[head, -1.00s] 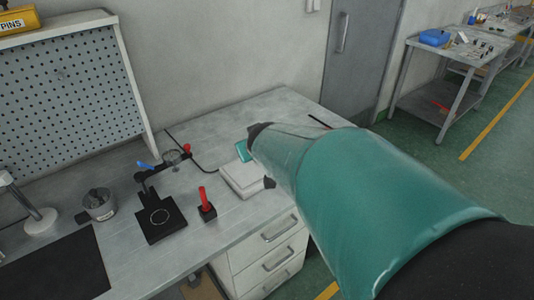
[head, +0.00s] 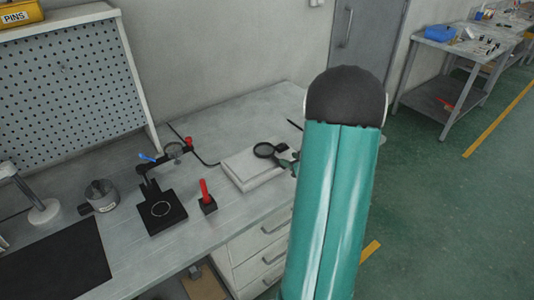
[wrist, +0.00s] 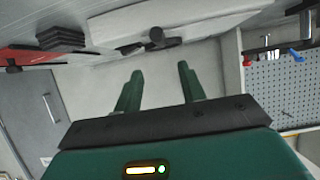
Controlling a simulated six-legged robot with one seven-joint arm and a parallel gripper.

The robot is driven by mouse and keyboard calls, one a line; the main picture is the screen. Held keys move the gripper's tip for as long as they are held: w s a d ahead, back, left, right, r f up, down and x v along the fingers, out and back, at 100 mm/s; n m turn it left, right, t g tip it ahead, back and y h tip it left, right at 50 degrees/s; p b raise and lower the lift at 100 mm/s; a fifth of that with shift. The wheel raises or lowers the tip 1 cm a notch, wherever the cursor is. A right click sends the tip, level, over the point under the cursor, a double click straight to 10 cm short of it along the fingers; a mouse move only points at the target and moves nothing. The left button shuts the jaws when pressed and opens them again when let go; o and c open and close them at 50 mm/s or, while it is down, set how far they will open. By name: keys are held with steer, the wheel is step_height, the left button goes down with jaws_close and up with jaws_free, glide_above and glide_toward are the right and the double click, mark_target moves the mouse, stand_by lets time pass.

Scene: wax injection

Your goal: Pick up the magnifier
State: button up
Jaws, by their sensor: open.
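Contact cannot be told. My arm hides the right side of the box area.
Left of the box stand a red-handled tool in a black holder (head: 208,205), a black stand (head: 162,212) with clips, and a metal pot (head: 101,196). A pegboard (head: 70,85) stands behind.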

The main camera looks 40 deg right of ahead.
mark_target(273, 155)
steer(key=x, duration=0.9)
steer(key=shift+w+a+f, duration=0.15)
steer(key=shift+w+a, duration=0.05)
jaws_close()
